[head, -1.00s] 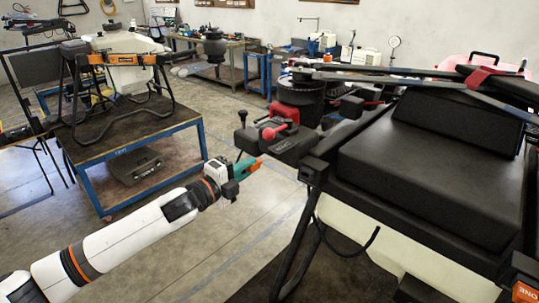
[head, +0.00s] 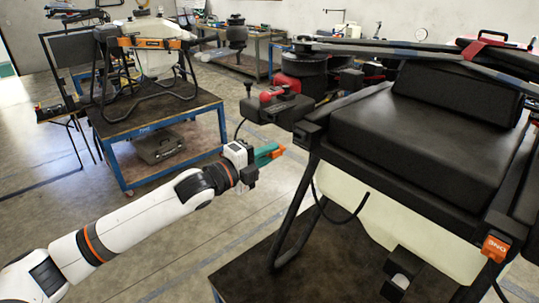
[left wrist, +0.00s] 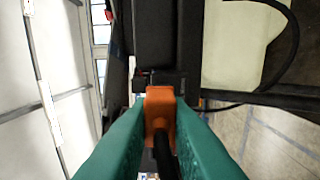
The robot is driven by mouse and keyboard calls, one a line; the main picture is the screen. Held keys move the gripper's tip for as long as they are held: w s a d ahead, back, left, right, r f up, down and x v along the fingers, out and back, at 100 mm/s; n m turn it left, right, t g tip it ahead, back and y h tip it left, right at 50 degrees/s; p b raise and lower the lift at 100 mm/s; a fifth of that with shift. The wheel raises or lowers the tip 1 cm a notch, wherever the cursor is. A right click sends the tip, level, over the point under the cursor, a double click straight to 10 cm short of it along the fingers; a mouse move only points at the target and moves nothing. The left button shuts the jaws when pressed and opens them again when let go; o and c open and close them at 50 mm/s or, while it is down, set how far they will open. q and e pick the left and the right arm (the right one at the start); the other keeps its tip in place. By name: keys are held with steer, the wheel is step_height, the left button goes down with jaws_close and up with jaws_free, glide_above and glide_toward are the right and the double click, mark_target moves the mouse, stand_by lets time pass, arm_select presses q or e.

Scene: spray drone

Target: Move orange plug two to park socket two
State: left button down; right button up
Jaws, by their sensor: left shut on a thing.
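My left gripper (head: 266,154) has teal fingers and is shut on an orange plug (head: 279,151). It holds the plug in the air beside the near left corner of the large black and cream drone (head: 430,125). In the left wrist view the orange plug (left wrist: 160,108) sits between the teal fingers (left wrist: 160,140), with a black cable (left wrist: 163,157) running back from it. Another orange plug (head: 495,247), marked ONE, is at the drone's right side. I cannot make out park socket two. My right gripper is not in view.
The drone stands on a dark-topped table (head: 255,262) with blue edges. Its black leg (head: 293,222) and a hanging black cable (head: 340,218) are near my left gripper. A blue cart (head: 160,125) carries a second drone at left. Open floor lies between.

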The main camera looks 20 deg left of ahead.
arm_select(q)
steer(key=w+d+p, duration=0.1)
steer(key=w, duration=0.5)
steer(key=shift+d+f, duration=0.25)
steer(key=shift+d, duration=0.05)
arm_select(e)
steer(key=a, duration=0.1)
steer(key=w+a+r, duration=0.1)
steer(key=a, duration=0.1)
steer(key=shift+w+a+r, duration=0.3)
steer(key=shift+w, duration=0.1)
arm_select(q)
steer(key=shift+s, duration=0.1)
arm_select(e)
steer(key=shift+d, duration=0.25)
arm_select(q)
steer(key=shift+p, duration=0.35)
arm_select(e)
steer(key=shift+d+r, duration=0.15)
arm_select(q)
steer(key=shift+p, duration=0.4)
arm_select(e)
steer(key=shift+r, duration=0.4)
